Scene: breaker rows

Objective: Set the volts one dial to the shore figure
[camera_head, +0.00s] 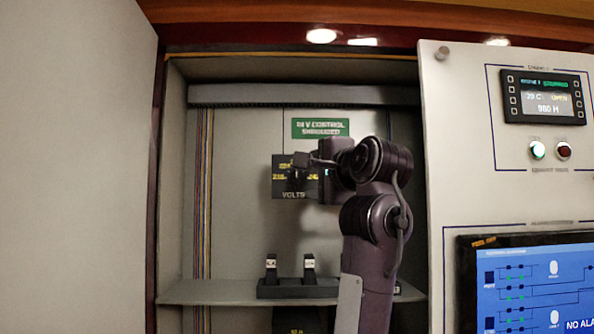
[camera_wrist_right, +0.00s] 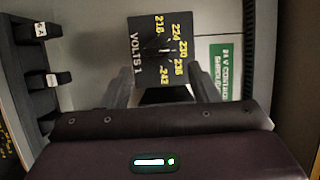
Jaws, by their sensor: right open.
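The volts one dial is on a dark plate (camera_wrist_right: 147,28) marked VOLTS 1 in the right wrist view, with yellow figures from 218 to 242 round one side. Its small dark knob (camera_wrist_right: 166,49) is near the middle, and its setting is too unclear to read. In the head view the plate (camera_head: 282,188) is on the cabinet's back wall, partly covered by my right gripper (camera_head: 306,163). My right gripper (camera_wrist_right: 174,80) is open in front of the plate, with nothing seen between its fingers. My left gripper is not in view. I cannot make out a shore figure.
A green label (camera_head: 320,128) is above the dial. Two upright black levers (camera_head: 271,267) (camera_head: 308,265) stand on a shelf (camera_head: 205,292) below. A cabinet door (camera_head: 75,170) is at the left. A panel with a display (camera_head: 545,97) and a blue screen (camera_head: 530,290) is at the right.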

